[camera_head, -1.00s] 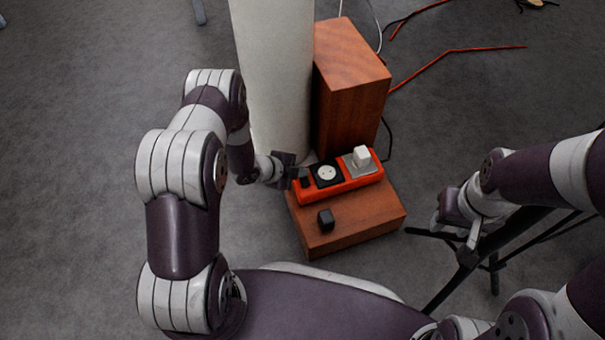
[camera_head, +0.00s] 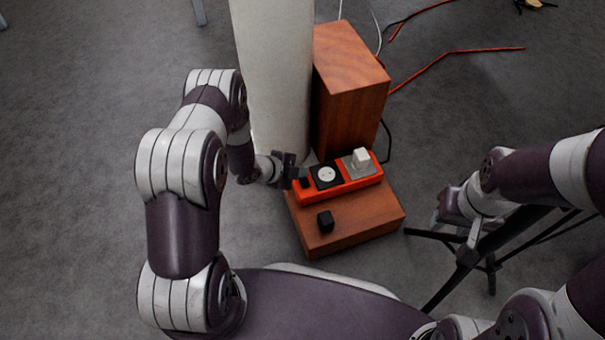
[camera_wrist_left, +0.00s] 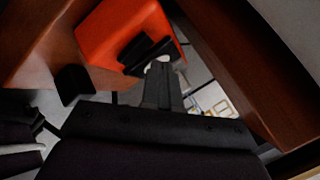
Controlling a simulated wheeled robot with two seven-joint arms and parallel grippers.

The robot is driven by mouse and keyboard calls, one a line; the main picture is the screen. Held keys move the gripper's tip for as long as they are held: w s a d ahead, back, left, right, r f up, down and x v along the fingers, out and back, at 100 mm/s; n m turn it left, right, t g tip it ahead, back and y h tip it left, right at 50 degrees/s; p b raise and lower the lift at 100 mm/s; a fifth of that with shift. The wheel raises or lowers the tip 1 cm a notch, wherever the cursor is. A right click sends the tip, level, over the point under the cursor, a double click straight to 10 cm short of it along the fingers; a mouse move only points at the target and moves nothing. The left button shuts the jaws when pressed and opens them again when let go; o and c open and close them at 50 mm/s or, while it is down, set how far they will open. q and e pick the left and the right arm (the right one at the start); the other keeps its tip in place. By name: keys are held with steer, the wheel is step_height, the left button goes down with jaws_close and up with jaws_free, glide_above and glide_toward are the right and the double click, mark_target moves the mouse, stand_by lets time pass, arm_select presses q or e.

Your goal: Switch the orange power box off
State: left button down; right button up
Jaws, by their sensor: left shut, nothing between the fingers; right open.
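The orange power box (camera_head: 343,187) lies on a low wooden block, with a black socket (camera_head: 326,175), a grey socket holding a white plug (camera_head: 360,156), and a small black switch (camera_head: 305,182) at its left end. In the left wrist view the orange box (camera_wrist_left: 112,28) shows its end with the black switch (camera_wrist_left: 143,50). My left gripper (camera_head: 298,172) is shut and empty, its tips right by the switch end; in the left wrist view its fingers (camera_wrist_left: 160,70) reach up to the switch. I cannot tell whether they touch it. My right gripper (camera_head: 440,222) is right of the block, away from the box.
The low wooden block (camera_head: 365,222) carries a small black knob (camera_head: 325,220). A tall wooden box (camera_head: 350,85) and a white column (camera_head: 277,80) stand behind. Black stand legs (camera_head: 470,262) are at right. Cables lie on the grey floor.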

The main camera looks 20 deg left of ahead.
mark_target(301, 182)
arm_select(q)
steer(key=r+p, duration=0.5)
steer(key=shift+s+d, duration=0.2)
steer(key=shift+s, duration=0.05)
steer(key=shift+f, duration=0.1)
stand_by(0.5)
